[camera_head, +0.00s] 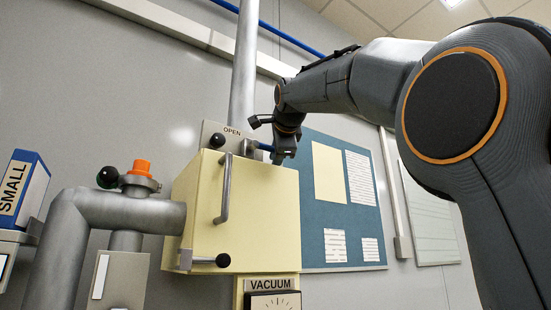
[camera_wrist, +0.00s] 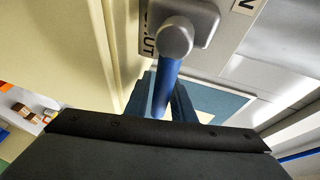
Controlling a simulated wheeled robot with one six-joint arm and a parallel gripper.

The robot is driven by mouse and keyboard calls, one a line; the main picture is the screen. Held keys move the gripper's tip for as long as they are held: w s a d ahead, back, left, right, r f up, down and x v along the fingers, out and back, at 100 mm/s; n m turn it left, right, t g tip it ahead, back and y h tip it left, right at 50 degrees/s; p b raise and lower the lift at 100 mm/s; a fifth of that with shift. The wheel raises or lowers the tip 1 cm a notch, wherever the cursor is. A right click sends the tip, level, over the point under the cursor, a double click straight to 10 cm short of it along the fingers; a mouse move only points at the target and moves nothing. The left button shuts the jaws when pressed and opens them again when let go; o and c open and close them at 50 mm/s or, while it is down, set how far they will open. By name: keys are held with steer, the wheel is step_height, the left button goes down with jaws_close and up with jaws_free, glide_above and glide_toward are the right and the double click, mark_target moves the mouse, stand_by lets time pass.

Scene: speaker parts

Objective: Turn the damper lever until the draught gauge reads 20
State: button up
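The damper lever (camera_head: 264,147) is a blue rod on a grey hub; it also shows in the wrist view (camera_wrist: 166,88). Its plate (camera_head: 212,132) reads OPEN in the head view, and part of a word ending in UT shows in the wrist view. My gripper (camera_head: 277,160) is at the lever, with its fingers (camera_wrist: 162,108) on both sides of the rod, seemingly closed against it. A gauge (camera_head: 272,301) labelled VACUUM is cut off at the bottom of the head view; only the dial's top shows, and its reading cannot be seen. No gauge marked draught is visible.
A cream box (camera_head: 262,215) with a bar handle (camera_head: 226,188) and a black-knobbed lever (camera_head: 222,260) stands just below my gripper. A grey pipe (camera_head: 110,208) with an orange-topped valve (camera_head: 140,168) is at left. A blue notice board (camera_head: 318,240) hangs behind.

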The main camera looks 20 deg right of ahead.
jaws_close()
steer(key=shift+r, duration=0.1)
steer(key=shift+a+r+n+t+h+b, duration=0.1)
steer(key=shift+r+n+t+h+b, duration=0.3)
steer(key=shift+r+n+b, duration=0.65)
steer(key=shift+s+a+r+n+t+b, duration=0.15)
steer(key=shift+r+n+t+b, duration=0.2)
steer(key=shift+r+n, duration=0.35)
steer(key=shift+w+a+r+n+t+b, duration=0.15)
steer(key=shift+r+n+t, duration=0.25)
steer(key=shift+n, duration=0.45)
steer(key=shift+s, duration=0.1)
jaws_free()
